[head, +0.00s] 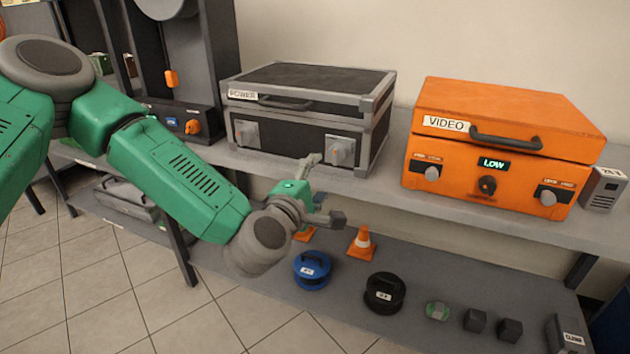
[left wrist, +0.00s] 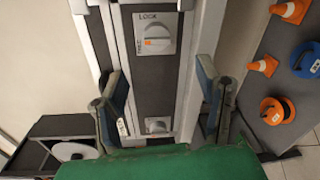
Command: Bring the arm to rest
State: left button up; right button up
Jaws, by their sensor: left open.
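My left arm comes in from the left in the head view. Its gripper (head: 325,192) is open and empty, in front of the right part of the black POWER case (head: 280,138). In the left wrist view the open fingers of the gripper (left wrist: 162,95) stand apart, with the dark front of the case (left wrist: 150,85) behind them. A latch (left wrist: 157,35) marked LOCK shows beyond the fingers, and a second latch (left wrist: 157,125) shows between them. My right gripper is not in view.
The case and an orange VIDEO case (head: 490,150) stand on a grey shelf (head: 385,195). The lower shelf (head: 340,310) holds small cones (head: 362,242), a blue reel (head: 312,270), a black reel (head: 384,292) and small blocks. Tiled floor (head: 130,300) is clear at lower left.

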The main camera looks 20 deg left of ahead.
pick_arm(q)
jog(key=shift+s, duration=0.5)
jog(key=s+d+f+m+g+h+p, duration=0.1)
jog(key=s+d+f+m+g+h, duration=0.1)
jog(key=s+f+m+g, duration=0.55)
jog(key=s+d+f+m+g+h+p, duration=0.15)
jog(key=s+f+m, duration=0.35)
jog(key=s+f, duration=0.6)
jog(key=s+a+f+m+g+y, duration=0.2)
jog(key=s+a+f+m+g, duration=0.1)
jog(key=s, duration=0.5)
jog(key=s+a+f+m+g+y, duration=0.2)
jog(key=s+a+f+m+g, duration=0.2)
jog(key=s+a, duration=0.4)
notch_tip(320, 180, down, 2)
jog(key=shift+s+a+f+m+p, duration=0.1)
jog(key=shift+s+a+m+p, duration=0.1)
jog(key=shift+s+m+p, duration=0.25)
jog(key=shift+w, duration=0.2)
